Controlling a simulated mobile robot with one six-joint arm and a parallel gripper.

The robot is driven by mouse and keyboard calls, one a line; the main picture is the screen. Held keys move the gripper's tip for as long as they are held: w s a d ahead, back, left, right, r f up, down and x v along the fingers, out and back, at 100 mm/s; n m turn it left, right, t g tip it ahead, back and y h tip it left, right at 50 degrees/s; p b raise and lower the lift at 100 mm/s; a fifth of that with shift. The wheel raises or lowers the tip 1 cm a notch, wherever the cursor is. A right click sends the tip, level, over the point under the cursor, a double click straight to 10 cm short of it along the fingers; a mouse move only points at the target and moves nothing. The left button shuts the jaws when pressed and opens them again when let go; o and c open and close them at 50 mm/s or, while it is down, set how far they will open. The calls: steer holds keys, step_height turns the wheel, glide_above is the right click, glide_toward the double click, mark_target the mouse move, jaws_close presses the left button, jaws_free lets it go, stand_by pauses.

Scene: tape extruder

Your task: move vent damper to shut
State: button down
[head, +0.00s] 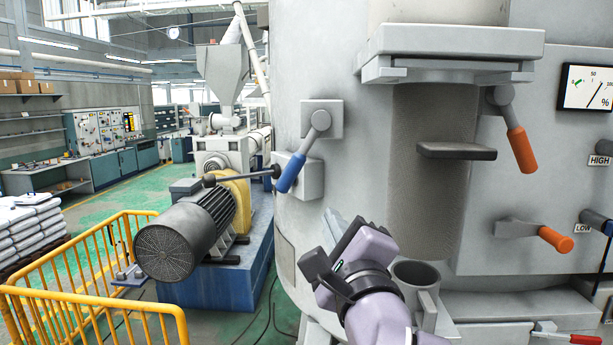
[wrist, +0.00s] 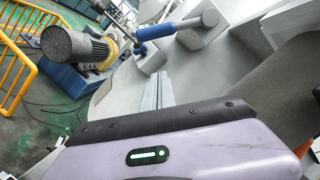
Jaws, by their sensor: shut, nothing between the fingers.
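No readable label names the vent damper, so I cannot tell which lever it is. A blue-handled lever (head: 291,173) hangs down-left from its pivot on the left of the grey machine. It also shows at the top of the wrist view (wrist: 155,32). A large orange-handled lever (head: 521,150) hangs steeply down on the right. A smaller orange-handled lever (head: 555,239) points right, below it. My gripper (head: 334,221) is shut and empty, below and right of the blue handle and apart from it. Its closed fingers show in the wrist view (wrist: 158,88).
A black-knobbed rod (head: 240,177) reaches close to the blue handle. A dark ledge (head: 456,151) juts from the machine's middle. A grey cup-like holder (head: 416,274) is right of my gripper. A red-handled lever (head: 584,339) is low right. Yellow railings (head: 95,270) stand left.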

mark_target(303, 152)
steer(key=w+a+r+p, duration=0.2)
steer(key=w+a+p, duration=0.2)
steer(key=w, duration=0.4)
steer(key=shift+a+r+p, duration=0.3)
steer(key=shift+a+p, duration=0.1)
steer(key=shift+a, duration=0.05)
